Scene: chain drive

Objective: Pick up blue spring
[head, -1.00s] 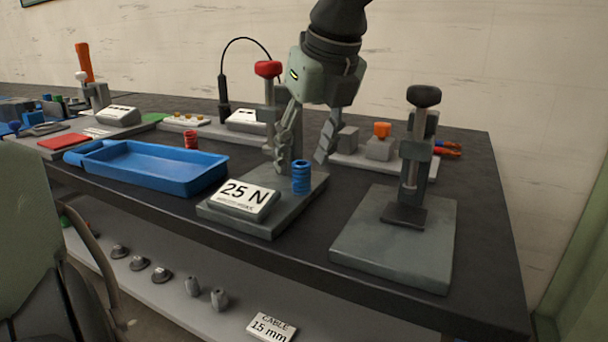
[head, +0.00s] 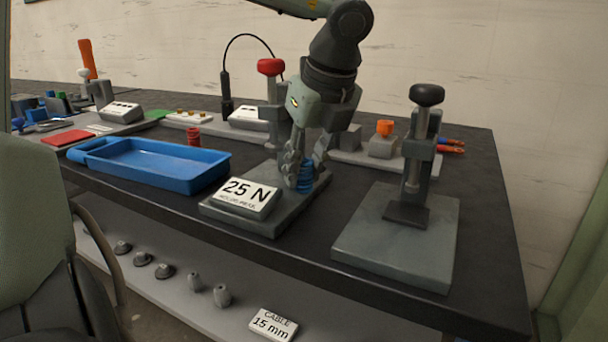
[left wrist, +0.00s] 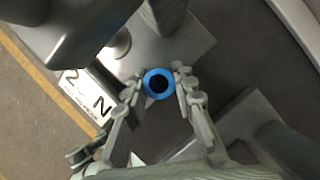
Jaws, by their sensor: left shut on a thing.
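The blue spring (head: 305,176) stands upright on the grey base (head: 268,222) of the press with the red knob, beside the 25 N display. My left gripper (head: 304,180) reaches down from above and is shut on the spring, with a finger on either side; the fingers hide part of it. In the left wrist view the spring shows end-on as a blue ring (left wrist: 159,83) between the two fingertips (left wrist: 160,84). My right gripper is not in view.
The red-knobbed press (head: 271,68) stands close behind the gripper. A black-knobbed press (head: 426,96) stands to the right. A blue tray (head: 190,186) and a red spring (head: 193,136) lie to the left. The dark table (head: 470,270) is bare near its right front.

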